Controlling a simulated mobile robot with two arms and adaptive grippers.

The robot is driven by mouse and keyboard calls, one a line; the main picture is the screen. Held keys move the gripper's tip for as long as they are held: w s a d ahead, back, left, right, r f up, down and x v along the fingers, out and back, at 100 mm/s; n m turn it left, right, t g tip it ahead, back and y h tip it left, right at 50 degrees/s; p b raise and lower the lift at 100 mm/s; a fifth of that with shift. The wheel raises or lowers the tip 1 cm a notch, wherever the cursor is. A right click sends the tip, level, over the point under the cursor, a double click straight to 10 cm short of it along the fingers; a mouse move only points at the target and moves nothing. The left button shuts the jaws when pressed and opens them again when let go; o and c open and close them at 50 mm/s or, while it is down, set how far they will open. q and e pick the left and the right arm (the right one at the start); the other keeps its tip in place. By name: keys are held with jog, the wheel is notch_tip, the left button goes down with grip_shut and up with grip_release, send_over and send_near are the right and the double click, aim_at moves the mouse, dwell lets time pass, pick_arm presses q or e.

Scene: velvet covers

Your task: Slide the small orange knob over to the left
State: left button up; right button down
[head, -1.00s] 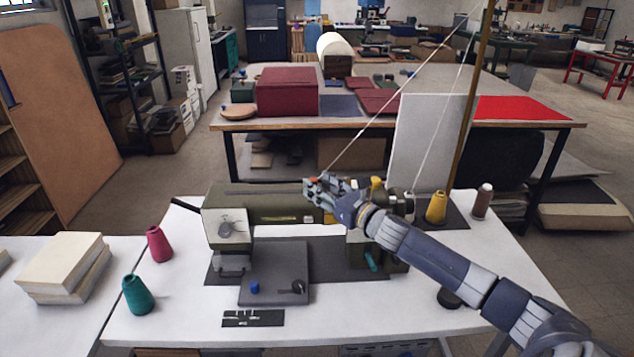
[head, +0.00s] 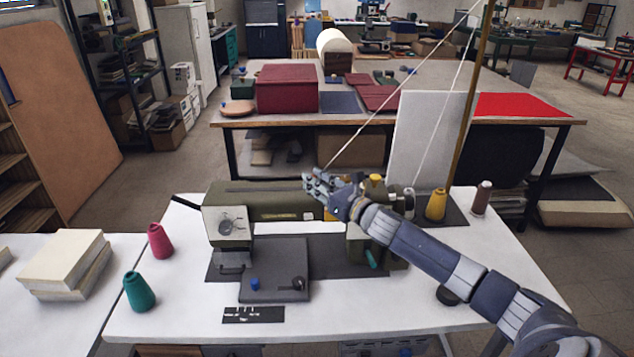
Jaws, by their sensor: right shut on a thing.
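An olive-green sewing machine (head: 275,203) stands on the white table. My right gripper (head: 314,183) is at the top of the machine's arm, its arm coming in from the lower right. Its fingers are shut, on what appears to be the small orange knob. The knob itself is hidden by the fingers in this view. My left gripper is not in view.
A yellow knob (head: 376,181) sits on top of the machine, close to my right wrist. A pink cone (head: 159,241) and a teal cone (head: 138,292) stand left on the table (head: 185,320).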

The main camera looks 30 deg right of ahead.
aim_at(235, 195)
jog(key=w+a, duration=0.3)
jog(key=a, duration=0.3)
jog(key=w+a, duration=0.4)
jog(key=a, duration=0.2)
jog(key=w+a+b, duration=0.1)
jog(key=w+a, duration=0.3)
jog(key=a, duration=0.2)
jog(key=shift+w+a+r, duration=0.1)
jog(key=shift+w+a, duration=0.15)
jog(key=shift+a, duration=0.15)
jog(key=c, duration=1.4)
grip_release()
jog(key=shift+a, duration=0.1)
jog(key=shift+s, duration=0.1)
jog(key=shift+s+d, duration=0.2)
jog(key=shift+s, duration=0.35)
jog(key=s, duration=0.7)
jog(key=s+d, duration=0.1)
jog(key=s, duration=0.2)
jog(key=shift+s, duration=0.3)
